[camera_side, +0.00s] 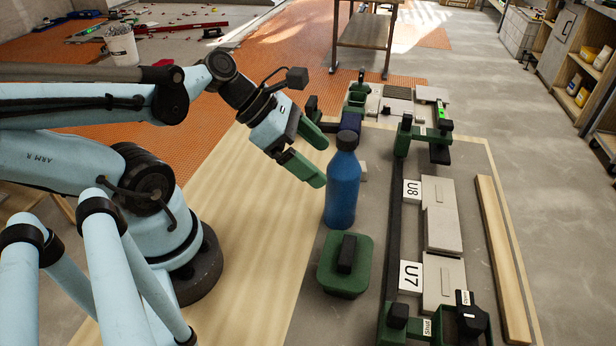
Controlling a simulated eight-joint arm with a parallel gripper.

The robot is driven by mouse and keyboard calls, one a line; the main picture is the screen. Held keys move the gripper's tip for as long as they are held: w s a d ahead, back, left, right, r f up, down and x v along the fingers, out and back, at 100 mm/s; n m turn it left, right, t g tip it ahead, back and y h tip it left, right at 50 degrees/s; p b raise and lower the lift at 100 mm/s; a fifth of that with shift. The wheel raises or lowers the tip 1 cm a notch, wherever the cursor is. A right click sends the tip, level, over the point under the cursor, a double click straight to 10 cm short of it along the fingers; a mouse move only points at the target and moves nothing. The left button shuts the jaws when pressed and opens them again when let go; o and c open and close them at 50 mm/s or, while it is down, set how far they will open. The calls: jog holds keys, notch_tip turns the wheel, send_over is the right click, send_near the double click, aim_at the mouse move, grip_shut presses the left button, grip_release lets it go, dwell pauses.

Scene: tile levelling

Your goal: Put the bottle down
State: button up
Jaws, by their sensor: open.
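A blue bottle (342,190) with a black cap stands upright on the grey work surface (375,215), near its border with the pale wood board. My gripper (318,158) has green fingers and reaches in from the left, tilted downward. Its fingers are spread apart, with one beside the upper left of the bottle and the other behind or left of the cap. I see nothing held in it. Whether a finger touches the bottle cannot be told from this angle.
A green block with a black handle (345,262) sits just in front of the bottle. To the right, a dark rail and tiles (440,215) marked by U7 and U8 cards lie between green clamps. A wooden strip (503,260) lies further right. Pale wood board (250,240) is clear.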

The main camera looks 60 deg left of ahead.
aim_at(344, 176)
jog(key=shift+x, duration=3.65)
jog(key=shift+w+d+r, duration=0.1)
jog(key=shift+w+r, duration=0.05)
jog(key=shift+c, duration=0.4)
jog(key=c, duration=1.5)
jog(key=shift+r, duration=0.2)
